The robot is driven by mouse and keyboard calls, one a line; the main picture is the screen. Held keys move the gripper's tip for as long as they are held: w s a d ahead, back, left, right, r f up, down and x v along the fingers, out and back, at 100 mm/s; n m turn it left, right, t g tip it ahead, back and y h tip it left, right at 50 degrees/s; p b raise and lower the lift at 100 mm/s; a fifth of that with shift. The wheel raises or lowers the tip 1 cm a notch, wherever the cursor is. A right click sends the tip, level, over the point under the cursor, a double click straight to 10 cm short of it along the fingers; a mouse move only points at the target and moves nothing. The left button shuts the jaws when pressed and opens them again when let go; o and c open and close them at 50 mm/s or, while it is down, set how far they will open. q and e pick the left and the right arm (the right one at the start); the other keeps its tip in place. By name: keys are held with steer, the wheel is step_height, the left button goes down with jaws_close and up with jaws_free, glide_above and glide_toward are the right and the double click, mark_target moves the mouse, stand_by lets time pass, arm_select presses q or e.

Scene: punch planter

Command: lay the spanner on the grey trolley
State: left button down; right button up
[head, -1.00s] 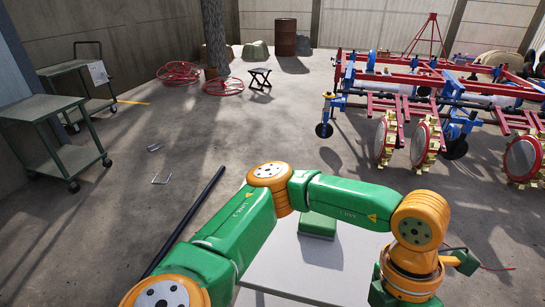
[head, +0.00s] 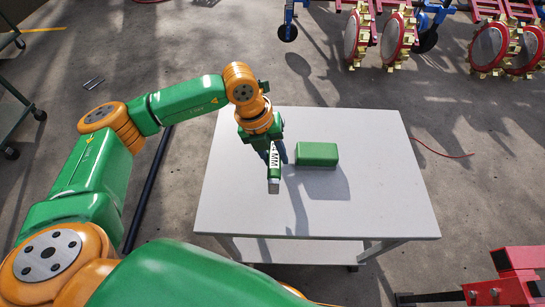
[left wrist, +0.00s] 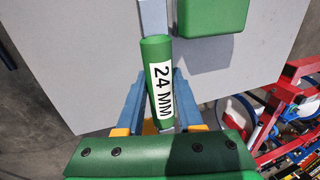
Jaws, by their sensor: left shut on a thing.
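The spanner has a green handle with a white "24 MM" label and a grey metal end. It shows in the head view (head: 274,172) and in the left wrist view (left wrist: 158,70). My left gripper (head: 273,154) is shut on its handle, with blue fingers on both sides in the left wrist view (left wrist: 153,103). The pale grey trolley (head: 370,205) lies under the gripper, with a lower shelf below its top. The spanner is over the trolley top, its shadow falling apart from it. The gap's height is hard to judge. My right gripper is out of view.
A green block (head: 317,154) sits on the trolley top, just right of the spanner. The front and right of the top are bare. A green-framed trolley (head: 20,110) stands at the left edge. Red and blue machinery (head: 375,35) stands at the back right.

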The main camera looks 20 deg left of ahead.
arm_select(q)
steer(key=f, duration=0.1)
steer(key=w+a+f, duration=0.1)
steer(key=f, duration=0.3)
steer(key=shift+w+a+f, duration=0.15)
steer(key=shift+w+a, duration=0.05)
steer(key=shift+w, duration=0.1)
steer(key=shift+f, duration=0.35)
steer(key=c, duration=0.5)
jaws_free()
steer(key=shift+c, duration=0.2)
steer(key=shift+r, duration=0.2)
steer(key=v, duration=1.2)
steer(key=shift+a+f, duration=0.1)
